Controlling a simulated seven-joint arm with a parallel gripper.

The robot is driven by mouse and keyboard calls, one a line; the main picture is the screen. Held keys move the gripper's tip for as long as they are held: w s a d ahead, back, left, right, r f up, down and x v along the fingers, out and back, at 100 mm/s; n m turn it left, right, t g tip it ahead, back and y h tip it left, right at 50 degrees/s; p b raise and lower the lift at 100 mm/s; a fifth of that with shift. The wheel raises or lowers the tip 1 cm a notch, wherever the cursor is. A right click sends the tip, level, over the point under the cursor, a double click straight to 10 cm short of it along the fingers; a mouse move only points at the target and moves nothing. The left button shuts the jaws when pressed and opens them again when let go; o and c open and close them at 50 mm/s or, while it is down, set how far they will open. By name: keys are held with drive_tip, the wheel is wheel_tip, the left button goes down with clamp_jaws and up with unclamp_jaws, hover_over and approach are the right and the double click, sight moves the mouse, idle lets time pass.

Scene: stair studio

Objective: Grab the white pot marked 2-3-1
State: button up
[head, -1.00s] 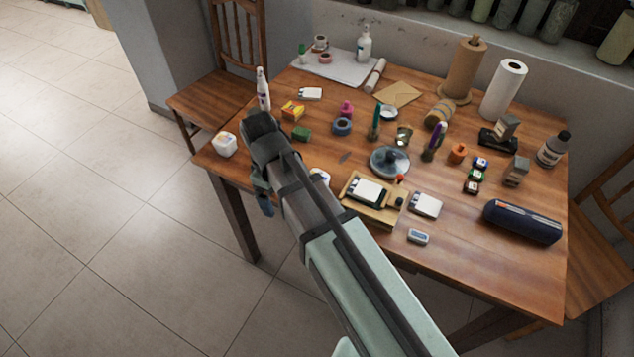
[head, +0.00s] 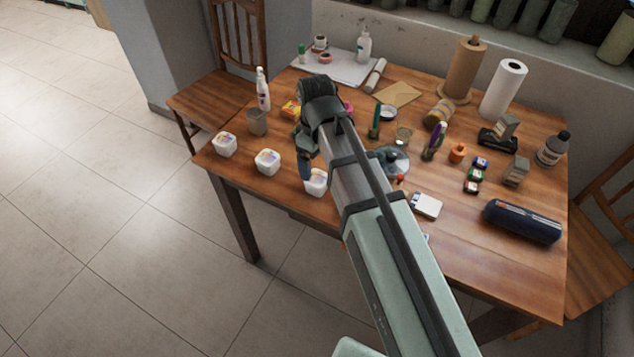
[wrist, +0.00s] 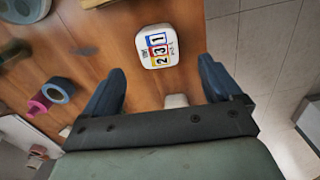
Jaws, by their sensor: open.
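The white pot marked 2-3-1 (wrist: 158,46) shows its label in the wrist view, standing on the table beyond my fingertips. It appears to be the rightmost of three white pots in the head view (head: 315,184), partly hidden by my arm. My gripper (wrist: 162,68) is open and empty, with its two blue fingers spread and the marked pot ahead of the gap, apart from them. In the head view my gripper (head: 305,165) hangs above the table's front left part. A second white pot (wrist: 176,100) is partly hidden behind the gripper's bar.
Two other white pots, one at the left corner (head: 225,144) and one in the middle (head: 267,161), stand along the front edge. A grey cup (head: 256,122) and a white bottle (head: 263,90) stand behind them. Floor lies past the edge.

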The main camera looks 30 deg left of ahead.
sight(317, 178)
drive_tip(key=shift+w+f, duration=0.15)
drive_tip(key=shift+f, duration=3.95)
drive_tip(key=c, duration=1.1)
drive_tip(key=shift+r, duration=0.1)
drive_tip(key=shift+c, duration=0.2)
